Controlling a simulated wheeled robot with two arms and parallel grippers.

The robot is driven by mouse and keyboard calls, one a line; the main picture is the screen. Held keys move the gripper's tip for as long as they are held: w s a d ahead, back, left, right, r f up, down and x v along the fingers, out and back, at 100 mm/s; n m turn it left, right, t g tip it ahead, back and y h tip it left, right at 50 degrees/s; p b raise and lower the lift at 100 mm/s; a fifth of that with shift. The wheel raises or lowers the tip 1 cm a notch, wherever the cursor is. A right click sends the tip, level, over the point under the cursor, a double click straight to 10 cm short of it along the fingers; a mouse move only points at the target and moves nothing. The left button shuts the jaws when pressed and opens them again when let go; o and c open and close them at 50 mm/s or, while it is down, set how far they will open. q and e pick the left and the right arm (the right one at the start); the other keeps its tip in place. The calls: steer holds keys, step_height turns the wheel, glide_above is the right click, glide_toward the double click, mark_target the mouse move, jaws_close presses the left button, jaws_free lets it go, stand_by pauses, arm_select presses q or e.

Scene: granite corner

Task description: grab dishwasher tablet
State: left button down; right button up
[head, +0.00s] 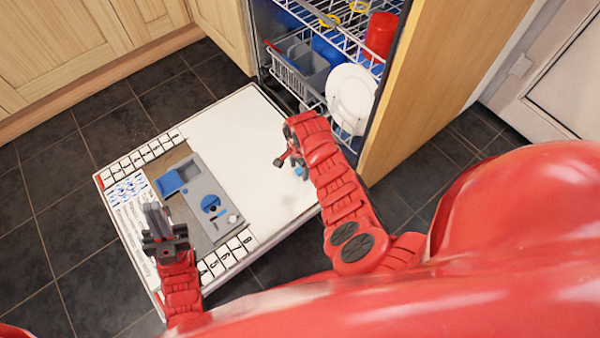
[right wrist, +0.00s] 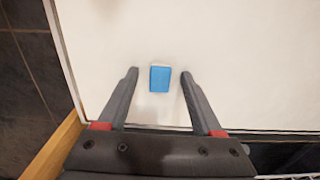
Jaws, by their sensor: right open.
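The dishwasher tablet is a small blue block (right wrist: 160,79) with a white edge, lying on a white surface in the right wrist view. In the head view a bit of its blue (head: 301,172) shows beside my right gripper, on the open dishwasher door (head: 250,135). My right gripper (right wrist: 159,73) is open, with one finger on each side of the tablet and a gap to each. In the head view my right gripper (head: 288,165) is partly hidden by its own arm. My left gripper (head: 156,217) is over the door's lower left part, apart from the tablet; its jaw opening is unclear.
A grey and blue detergent dispenser (head: 198,195) is set in the door. The racks above hold a white plate (head: 351,98), a red cup (head: 381,34) and a cutlery basket (head: 298,75). A wooden panel (head: 430,80) stands right of the dishwasher. Dark floor tiles surround the door.

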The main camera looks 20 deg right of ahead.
jaws_close()
steer(key=shift+r, duration=0.15)
